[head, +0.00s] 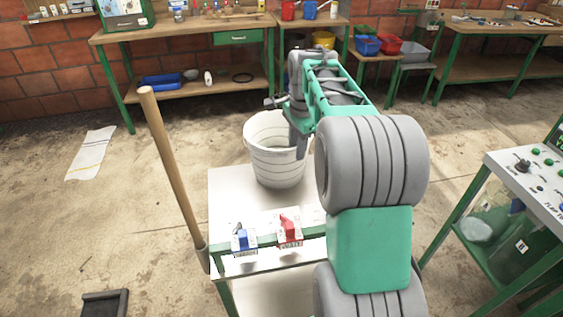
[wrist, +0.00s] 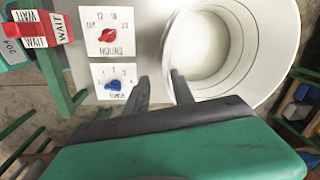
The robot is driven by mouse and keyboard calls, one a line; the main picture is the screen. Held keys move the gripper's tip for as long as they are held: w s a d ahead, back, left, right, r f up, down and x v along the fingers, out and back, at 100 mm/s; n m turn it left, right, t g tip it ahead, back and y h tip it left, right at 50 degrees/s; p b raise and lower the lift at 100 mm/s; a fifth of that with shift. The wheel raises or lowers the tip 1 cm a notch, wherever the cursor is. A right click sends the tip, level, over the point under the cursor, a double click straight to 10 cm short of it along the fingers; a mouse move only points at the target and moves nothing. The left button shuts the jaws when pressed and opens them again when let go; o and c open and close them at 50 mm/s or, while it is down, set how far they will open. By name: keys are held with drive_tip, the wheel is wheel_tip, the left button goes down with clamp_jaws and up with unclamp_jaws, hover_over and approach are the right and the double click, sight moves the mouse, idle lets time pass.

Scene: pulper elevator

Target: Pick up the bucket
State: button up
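The white bucket (head: 270,150) stands upright on a small pale-topped table in the head view. In the wrist view the bucket (wrist: 240,98) fills the upper right, with its round opening and pale inside showing. My gripper (head: 299,143) reaches down at the bucket's right-hand rim in the head view. In the wrist view the two dark fingers of my gripper (wrist: 161,78) are apart, one outside the bucket's edge and one overlapping its rim. I cannot tell whether either finger touches the bucket wall.
The small table (head: 225,185) has a blue switch (head: 242,238) and a red switch (head: 289,228) at its front. A wooden handle (head: 170,165) leans on its left side. A control panel (head: 535,180) stands at right. Workbenches line the back wall; floor at left is mostly clear.

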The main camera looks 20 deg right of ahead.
sight(276, 165)
wheel_tip(276, 165, down, 9)
drive_tip(key=shift+w+d+r, duration=0.2)
drive_tip(key=shift+w+d, duration=0.1)
drive_tip(key=shift+w, duration=0.05)
clamp_jaws()
idle(1.3)
drive_tip(key=shift+r, duration=0.15)
